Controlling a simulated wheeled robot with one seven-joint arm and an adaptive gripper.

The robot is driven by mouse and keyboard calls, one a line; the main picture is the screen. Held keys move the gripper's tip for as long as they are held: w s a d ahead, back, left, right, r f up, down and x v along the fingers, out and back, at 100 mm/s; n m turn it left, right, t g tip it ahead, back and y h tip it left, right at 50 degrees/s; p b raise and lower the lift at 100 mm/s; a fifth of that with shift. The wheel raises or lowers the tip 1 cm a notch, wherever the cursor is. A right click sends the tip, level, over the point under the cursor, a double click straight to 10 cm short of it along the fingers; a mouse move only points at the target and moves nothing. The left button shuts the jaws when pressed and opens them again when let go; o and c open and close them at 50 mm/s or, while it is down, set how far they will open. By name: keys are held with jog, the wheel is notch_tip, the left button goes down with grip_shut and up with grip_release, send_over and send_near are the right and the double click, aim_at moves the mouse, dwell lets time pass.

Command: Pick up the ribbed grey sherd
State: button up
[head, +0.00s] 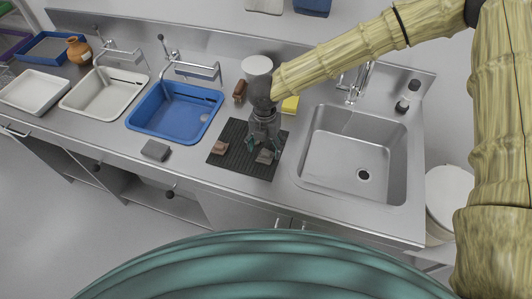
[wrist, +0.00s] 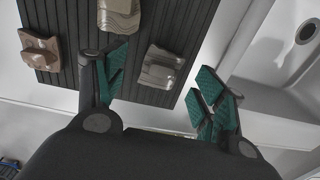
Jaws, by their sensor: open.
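A grey-beige sherd with ridges, which looks like the ribbed grey sherd (wrist: 161,68), lies on the black grooved mat (wrist: 67,25) near its front edge. It also shows in the head view (head: 265,156), just below my gripper (head: 264,144). In the wrist view my gripper (wrist: 162,70) is open, with teal pads either side of this sherd in the picture; nothing is held. Contact or exact height cannot be told. A paler sherd (wrist: 119,14) lies farther up the mat, and a pinkish-brown sherd (wrist: 40,50) lies at its left; that one also shows in the head view (head: 219,147).
A steel sink (head: 330,160) is right of the mat, a blue basin (head: 160,124) left. A grey block (head: 155,150) lies on the counter's front edge. A brown object (head: 239,91) and yellow sponge (head: 290,105) stand behind the mat.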

aim_at(266, 156)
jog(key=shift+s+f, duration=0.2)
jog(key=shift+s, duration=0.2)
jog(key=shift+s+f+p, duration=0.1)
jog(key=shift+f+p, duration=0.25)
jog(key=shift+f, duration=0.05)
jog(key=shift+w+f, duration=0.35)
jog(key=shift+f, duration=0.5)
jog(key=shift+s+r, duration=0.1)
jog(key=shift+s, duration=0.1)
jog(key=c, duration=1.2)
